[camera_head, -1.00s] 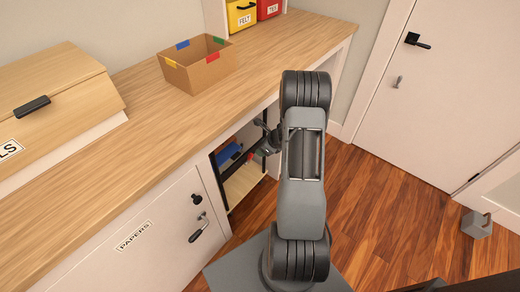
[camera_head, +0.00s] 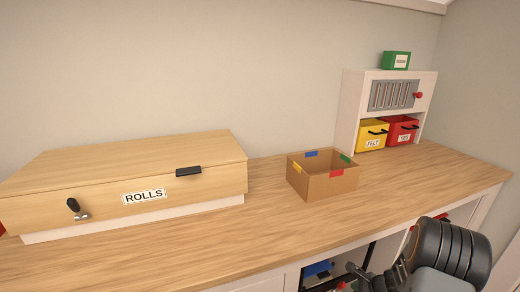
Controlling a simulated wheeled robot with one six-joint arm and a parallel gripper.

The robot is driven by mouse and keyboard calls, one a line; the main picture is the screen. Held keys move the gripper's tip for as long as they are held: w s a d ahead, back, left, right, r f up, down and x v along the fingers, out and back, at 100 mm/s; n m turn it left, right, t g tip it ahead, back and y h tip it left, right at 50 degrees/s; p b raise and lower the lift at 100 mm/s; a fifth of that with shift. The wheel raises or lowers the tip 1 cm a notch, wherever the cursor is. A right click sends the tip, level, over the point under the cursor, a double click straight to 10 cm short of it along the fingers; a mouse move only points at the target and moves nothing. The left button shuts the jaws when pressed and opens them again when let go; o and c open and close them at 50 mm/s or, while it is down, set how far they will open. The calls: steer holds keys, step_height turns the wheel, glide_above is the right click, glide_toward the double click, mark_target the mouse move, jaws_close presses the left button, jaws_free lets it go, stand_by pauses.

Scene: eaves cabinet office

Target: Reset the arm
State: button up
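My arm (camera_head: 455,250) shows at the bottom right, in front of the counter's front edge. The dark end parts with my gripper (camera_head: 385,279) are at the bottom edge, close to the open compartment under the counter. They are small and partly cut off, so I cannot tell whether the fingers are open or shut, or whether they hold anything.
A wooden counter (camera_head: 290,226) runs across. On it stand a box labelled ROLLS (camera_head: 120,178), a cardboard box (camera_head: 318,184) with coloured tabs, and a white shelf unit (camera_head: 350,105) with a yellow bin (camera_head: 371,136) and a red bin (camera_head: 402,130). Blue item (camera_head: 318,268) below.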

steer(key=s+a+r+n+h+p, duration=0.1)
steer(key=s+a+r+n+p, duration=0.2)
steer(key=r+n, duration=0.4)
steer(key=s+a+r+n+h+p, duration=0.2)
steer(key=s+a+r+n+p, duration=0.2)
steer(key=r, duration=1.4)
steer(key=s+a+r+n+h+p, duration=0.1)
steer(key=s+a+r+n+p, duration=0.3)
steer(key=s+a+r+n, duration=0.3)
steer(key=a+r+n, duration=0.3)
steer(key=r+n, duration=0.2)
steer(key=shift+r+g+h, duration=0.2)
steer(key=shift+g+h, duration=0.1)
steer(key=shift+g, duration=0.1)
steer(key=shift+c, duration=0.8)
steer(key=shift+a, duration=0.15)
